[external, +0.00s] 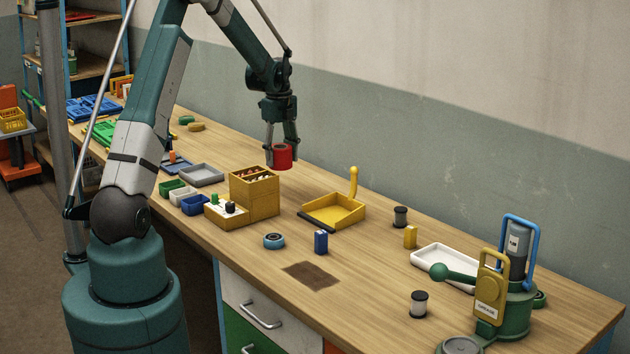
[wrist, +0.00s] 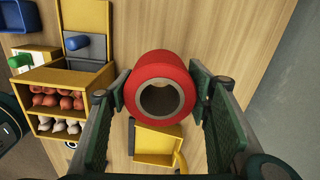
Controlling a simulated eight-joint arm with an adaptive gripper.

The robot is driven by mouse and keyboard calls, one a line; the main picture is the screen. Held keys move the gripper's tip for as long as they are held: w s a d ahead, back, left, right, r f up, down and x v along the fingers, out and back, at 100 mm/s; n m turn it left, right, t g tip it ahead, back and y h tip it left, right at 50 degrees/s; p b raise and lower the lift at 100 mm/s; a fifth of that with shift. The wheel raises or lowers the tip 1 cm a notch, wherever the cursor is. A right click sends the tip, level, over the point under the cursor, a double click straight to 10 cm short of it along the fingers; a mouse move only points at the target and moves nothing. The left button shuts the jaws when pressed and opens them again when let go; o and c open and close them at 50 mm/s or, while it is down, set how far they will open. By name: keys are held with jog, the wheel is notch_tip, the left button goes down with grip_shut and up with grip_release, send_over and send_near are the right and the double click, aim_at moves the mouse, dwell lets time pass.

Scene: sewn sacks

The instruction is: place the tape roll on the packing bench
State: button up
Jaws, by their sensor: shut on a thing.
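The tape roll (external: 282,157) is red with a hollow grey core. My gripper (external: 281,148) is shut on it and holds it in the air above the packing bench (external: 370,285), behind the yellow wooden box. In the wrist view the tape roll (wrist: 160,84) sits between the two green finger pads (wrist: 160,92), with its open core facing the camera. The bench is a long light-wood top with drawers below. A dark brown patch (external: 312,276) marks its near side.
Below stand a yellow divided box (external: 254,193) and a yellow scoop-like tray (external: 334,211).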

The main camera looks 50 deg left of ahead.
jog(key=shift+f, duration=2.9)
jog(key=shift+f, duration=0.15)
jog(key=shift+f, duration=1.75)
jog(key=shift+f, duration=0.15)
jog(key=o, duration=0.9)
jog(key=shift+r, duration=6.15)
